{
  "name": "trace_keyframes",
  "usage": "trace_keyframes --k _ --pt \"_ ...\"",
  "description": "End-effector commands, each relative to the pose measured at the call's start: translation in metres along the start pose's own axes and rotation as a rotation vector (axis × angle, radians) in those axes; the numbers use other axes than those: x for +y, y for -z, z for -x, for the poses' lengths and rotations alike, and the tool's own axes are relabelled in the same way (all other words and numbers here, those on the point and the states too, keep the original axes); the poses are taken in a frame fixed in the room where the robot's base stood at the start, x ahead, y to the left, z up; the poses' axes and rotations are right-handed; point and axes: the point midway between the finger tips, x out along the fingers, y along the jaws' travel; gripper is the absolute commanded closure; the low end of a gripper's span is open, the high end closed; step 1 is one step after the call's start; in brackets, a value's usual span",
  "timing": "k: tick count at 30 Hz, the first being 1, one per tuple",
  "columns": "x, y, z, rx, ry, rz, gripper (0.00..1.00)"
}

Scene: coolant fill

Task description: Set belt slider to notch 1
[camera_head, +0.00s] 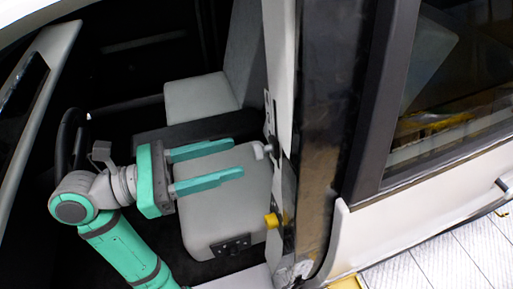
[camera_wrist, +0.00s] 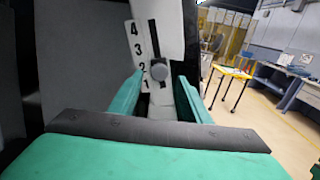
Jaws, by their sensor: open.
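A white number strip (camera_wrist: 138,48) left of the slot reads 4, 3, 2, 1 from top to bottom. The knob appears beside the 2, but it stands out from the pillar, so its exact notch is hard to tell. In the head view the knob (camera_head: 268,147) is on the pillar, just right of my fingertips. My gripper (camera_head: 240,157) is open and empty, its green fingers apart. In the wrist view the fingers (camera_wrist: 159,78) show on either side of the knob.
The grey seat (camera_head: 225,185) lies under my fingers. A yellow knob (camera_head: 272,220) sits lower on the pillar. A steering wheel (camera_head: 70,140) is at left. The dark door frame (camera_head: 335,110) bounds the right side. A yellow-edged table (camera_wrist: 235,72) stands beyond.

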Motion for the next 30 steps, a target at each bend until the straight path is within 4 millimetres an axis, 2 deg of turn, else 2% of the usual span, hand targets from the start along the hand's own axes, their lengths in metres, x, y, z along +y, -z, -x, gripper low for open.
trace_keyframes --k 6,12,24,25,26,30 --pt "-0.001 0.000 -0.040 0.000 0.002 -0.001 0.56" --pt "-0.001 0.000 -0.062 -0.002 0.001 0.000 0.56" --pt "0.000 0.000 -0.069 -0.002 -0.001 0.001 0.56" --pt "0.000 0.000 -0.069 -0.002 -0.001 0.001 0.59" --pt "0.000 0.000 -0.069 -0.002 -0.001 0.001 0.66" --pt "-0.001 0.000 -0.069 -0.002 -0.001 0.000 0.99"
